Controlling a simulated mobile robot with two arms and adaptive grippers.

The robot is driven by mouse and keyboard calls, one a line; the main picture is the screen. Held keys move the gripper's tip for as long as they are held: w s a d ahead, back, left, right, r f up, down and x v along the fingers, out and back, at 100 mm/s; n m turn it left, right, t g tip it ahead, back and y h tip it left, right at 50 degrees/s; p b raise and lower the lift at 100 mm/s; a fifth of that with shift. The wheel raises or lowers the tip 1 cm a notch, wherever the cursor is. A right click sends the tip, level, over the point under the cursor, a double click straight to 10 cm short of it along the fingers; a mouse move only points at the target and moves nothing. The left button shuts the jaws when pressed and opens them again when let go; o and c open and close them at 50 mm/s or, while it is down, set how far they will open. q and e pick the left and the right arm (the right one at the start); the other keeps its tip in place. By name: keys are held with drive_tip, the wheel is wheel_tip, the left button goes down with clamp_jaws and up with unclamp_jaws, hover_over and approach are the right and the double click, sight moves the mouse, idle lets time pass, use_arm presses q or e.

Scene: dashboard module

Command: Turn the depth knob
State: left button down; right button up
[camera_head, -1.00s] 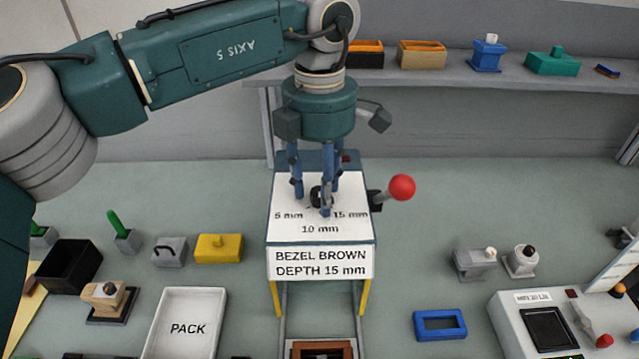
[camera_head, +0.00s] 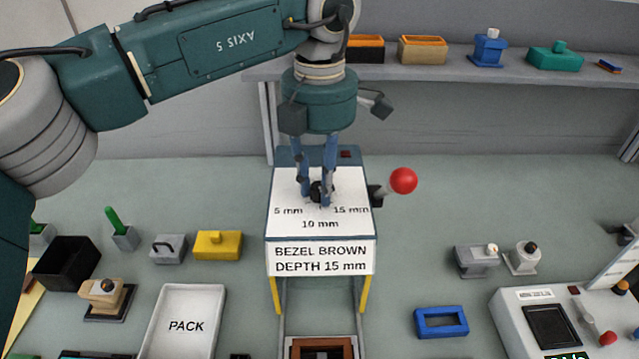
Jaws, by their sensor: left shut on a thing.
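The black depth knob (camera_head: 316,187) sits on the white top plate of the press (camera_head: 345,225), among the marks 5 mm, 10 mm and 15 mm. The front sign (camera_head: 320,258) reads BEZEL BROWN, DEPTH 15 mm. My left gripper (camera_head: 316,195) comes down from above with its blue fingers shut on the knob. The fingers partly hide the knob, so I cannot tell which mark it points to. My right gripper is not in view.
A red ball-ended lever (camera_head: 403,181) stands out from the press's right side. A brown bezel (camera_head: 320,348) lies below the press at the front. The white PACK tray (camera_head: 186,325) is front left, a blue frame (camera_head: 441,322) front right. A shelf (camera_head: 460,67) with parts runs behind.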

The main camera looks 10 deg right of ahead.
sight(320, 186)
use_arm(q)
drive_tip(key=n+b, duration=0.2)
drive_tip(key=n, duration=0.3)
drive_tip(key=shift+n, duration=0.3)
drive_tip(key=shift+n+b, duration=0.85)
drive_tip(key=shift+n, duration=1.35)
drive_tip(key=shift+r, duration=0.1)
drive_tip(key=c, duration=1.5)
unclamp_jaws()
drive_tip(key=shift+o, duration=0.2)
wheel_tip(320, 186, up, 12)
